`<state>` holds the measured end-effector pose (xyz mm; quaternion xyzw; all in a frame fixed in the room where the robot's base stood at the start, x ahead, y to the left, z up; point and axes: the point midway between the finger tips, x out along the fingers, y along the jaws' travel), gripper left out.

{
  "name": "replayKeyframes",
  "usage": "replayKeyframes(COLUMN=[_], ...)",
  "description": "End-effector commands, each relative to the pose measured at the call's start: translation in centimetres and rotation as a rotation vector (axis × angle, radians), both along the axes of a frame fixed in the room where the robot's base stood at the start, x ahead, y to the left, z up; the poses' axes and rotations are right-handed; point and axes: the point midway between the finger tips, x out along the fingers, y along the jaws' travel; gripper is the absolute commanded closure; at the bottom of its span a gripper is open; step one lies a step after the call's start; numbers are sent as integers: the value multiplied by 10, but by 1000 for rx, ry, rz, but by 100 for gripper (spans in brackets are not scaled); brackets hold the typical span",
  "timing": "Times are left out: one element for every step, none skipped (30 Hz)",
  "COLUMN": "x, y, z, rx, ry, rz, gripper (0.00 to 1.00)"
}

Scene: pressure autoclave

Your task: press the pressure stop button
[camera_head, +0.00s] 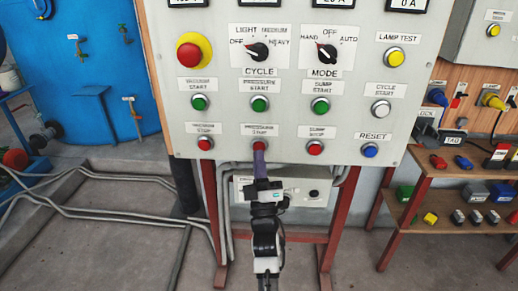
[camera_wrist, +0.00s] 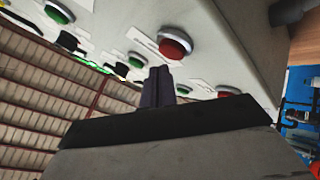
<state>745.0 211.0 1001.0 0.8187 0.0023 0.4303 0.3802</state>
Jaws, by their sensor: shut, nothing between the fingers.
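My gripper (camera_head: 259,151) is shut and empty, pointing up at the panel. In the head view its tips overlap the lower part of this button; contact cannot be told. In the wrist view the closed dark fingers (camera_wrist: 158,85) reach toward the panel face, close to a large red button (camera_wrist: 174,44). Another red button (camera_wrist: 228,93) lies to their right. I cannot tell which labels these carry.
The red vacuum stop button (camera_head: 205,143) and sump stop button (camera_head: 315,147) flank the pressure stop button. A green pressure start button (camera_head: 260,103) is above. A box (camera_head: 318,194) hangs below the panel between red legs. A wooden shelf (camera_head: 455,172) stands right.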

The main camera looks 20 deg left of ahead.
Motion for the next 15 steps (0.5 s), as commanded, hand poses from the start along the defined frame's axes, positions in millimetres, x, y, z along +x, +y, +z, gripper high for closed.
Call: replayKeyframes(x=[1,2,3,4,5,6,7,8,8,8,8,8,8,8,8], y=[0,0,1,1,1,2,2,2,2,2,2,2,2,2,2], z=[-1,-1,-1,-2,-2,-1,-1,-1,0,0,0,0,0,0,0], rx=[0,0,0,0,0,0,0,0,0,0,0,0,0,0,0], ry=[0,0,0,0,0,-1,-1,-1,-1,-1,0,0,0,0,0], rz=[0,0,0,0,0,0,0,0,0,0,0,0,0,0,0], gripper=[100,100,100,100,100,100,100,100,100,100,100,100,100,100,100])
